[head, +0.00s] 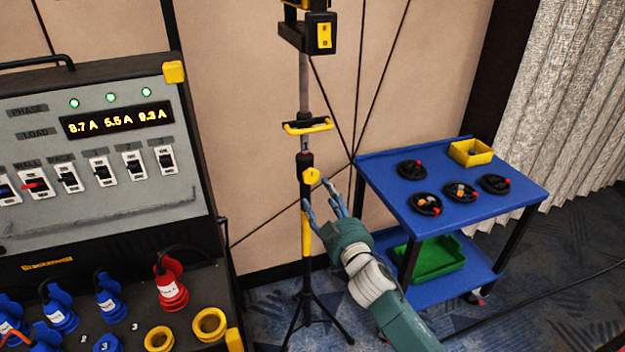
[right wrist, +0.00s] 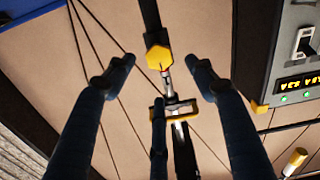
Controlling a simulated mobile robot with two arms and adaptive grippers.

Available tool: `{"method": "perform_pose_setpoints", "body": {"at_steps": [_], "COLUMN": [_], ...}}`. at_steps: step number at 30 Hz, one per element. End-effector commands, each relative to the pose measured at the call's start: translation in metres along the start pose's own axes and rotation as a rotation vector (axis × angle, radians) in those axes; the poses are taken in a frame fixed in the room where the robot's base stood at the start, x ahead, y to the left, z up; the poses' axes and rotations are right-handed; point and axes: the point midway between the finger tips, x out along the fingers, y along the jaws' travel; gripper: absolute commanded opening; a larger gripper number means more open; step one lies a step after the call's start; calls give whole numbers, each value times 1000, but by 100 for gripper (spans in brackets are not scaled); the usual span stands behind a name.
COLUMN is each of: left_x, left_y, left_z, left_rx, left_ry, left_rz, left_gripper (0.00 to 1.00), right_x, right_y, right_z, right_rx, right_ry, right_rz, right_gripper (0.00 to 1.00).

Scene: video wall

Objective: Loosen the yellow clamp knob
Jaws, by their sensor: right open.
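The yellow clamp knob (head: 311,176) sits on the black collar of an upright stand in the middle of the head view. In the right wrist view the knob (right wrist: 158,57) shows as a yellow hexagon on the pole, between my spread fingers. My right gripper (head: 322,198) is open and empty, just below and to the right of the knob in the head view. In the right wrist view its blue fingers (right wrist: 160,75) are apart and none visibly touches the knob. My left gripper is not in view.
A power panel (head: 95,210) with switches and coloured plugs stands at the left. A blue cart (head: 450,215) with coiled items and a yellow bin (head: 471,152) stands at the right. The stand (head: 305,240) has a yellow-edged handle (head: 307,127) above the knob.

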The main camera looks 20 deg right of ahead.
Motion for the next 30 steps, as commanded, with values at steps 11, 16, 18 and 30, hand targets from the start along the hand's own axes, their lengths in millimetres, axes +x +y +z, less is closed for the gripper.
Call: {"method": "perform_pose_setpoints", "body": {"at_steps": [11,16,18,30], "left_x": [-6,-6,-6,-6], "left_y": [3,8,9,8], "left_z": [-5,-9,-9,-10], "left_rx": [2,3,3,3], "left_ry": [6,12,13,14], "left_rz": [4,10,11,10], "left_gripper": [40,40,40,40], "right_x": [69,83,85,86], "right_y": [0,0,0,0], "right_z": [0,1,1,1], "right_rx": [2,1,1,1], "right_ry": [-1,-2,-2,-2], "right_rz": [1,1,0,0], "right_gripper": [55,55,55,29]}}
